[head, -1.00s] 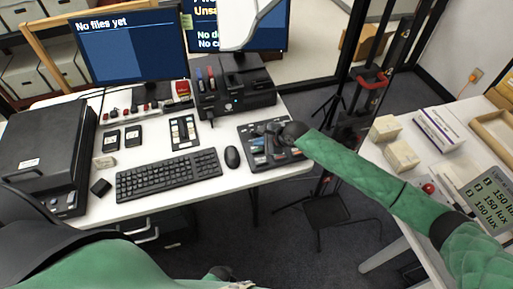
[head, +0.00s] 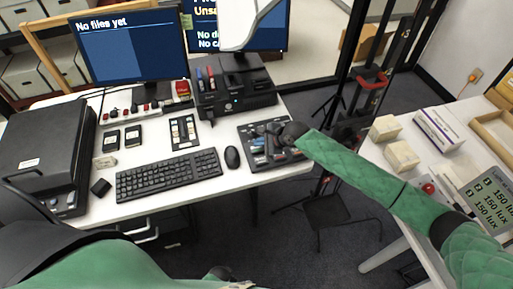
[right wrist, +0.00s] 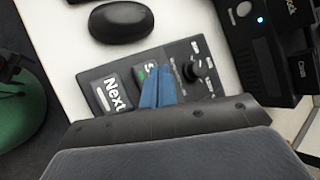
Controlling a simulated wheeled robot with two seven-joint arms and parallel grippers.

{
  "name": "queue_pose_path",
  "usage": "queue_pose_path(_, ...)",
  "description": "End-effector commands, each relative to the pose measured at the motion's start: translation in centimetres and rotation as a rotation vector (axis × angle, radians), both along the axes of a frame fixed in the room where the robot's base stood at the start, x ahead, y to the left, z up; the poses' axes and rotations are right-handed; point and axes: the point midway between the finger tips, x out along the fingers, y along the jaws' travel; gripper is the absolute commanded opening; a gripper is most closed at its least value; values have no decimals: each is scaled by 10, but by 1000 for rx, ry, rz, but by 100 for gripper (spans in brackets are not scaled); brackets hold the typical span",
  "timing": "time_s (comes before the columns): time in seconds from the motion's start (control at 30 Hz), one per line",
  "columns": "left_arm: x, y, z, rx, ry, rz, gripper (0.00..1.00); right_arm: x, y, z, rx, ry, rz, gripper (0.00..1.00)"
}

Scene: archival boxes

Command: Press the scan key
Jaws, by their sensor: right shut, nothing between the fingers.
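The dark control panel (head: 291,156) lies at the right end of the desk, right of the mouse. In the right wrist view the panel (right wrist: 184,53) shows a large key marked "Next" (right wrist: 112,93) and beside it a key with a green patch and a letter "S" (right wrist: 150,68), its label mostly hidden. My right gripper (head: 257,131) is over the panel, shut and empty. In the right wrist view its blue fingers (right wrist: 157,88) cover part of the "S" key; I cannot tell if they touch it. My left gripper is not in view.
The mouse (head: 232,157) and keyboard (head: 168,176) lie left of the panel. A black device (head: 236,95) stands behind it. A monitor (head: 130,48) reads "No files yet". A side table with small boxes (head: 402,156) is at right.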

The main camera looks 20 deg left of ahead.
Motion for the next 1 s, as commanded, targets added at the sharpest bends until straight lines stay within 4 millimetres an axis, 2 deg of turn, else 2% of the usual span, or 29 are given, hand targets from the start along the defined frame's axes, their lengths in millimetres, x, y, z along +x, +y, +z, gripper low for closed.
queue_pose_path(1.0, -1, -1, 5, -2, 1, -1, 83, 0, 0, -8, 0, 0, 0, 0)
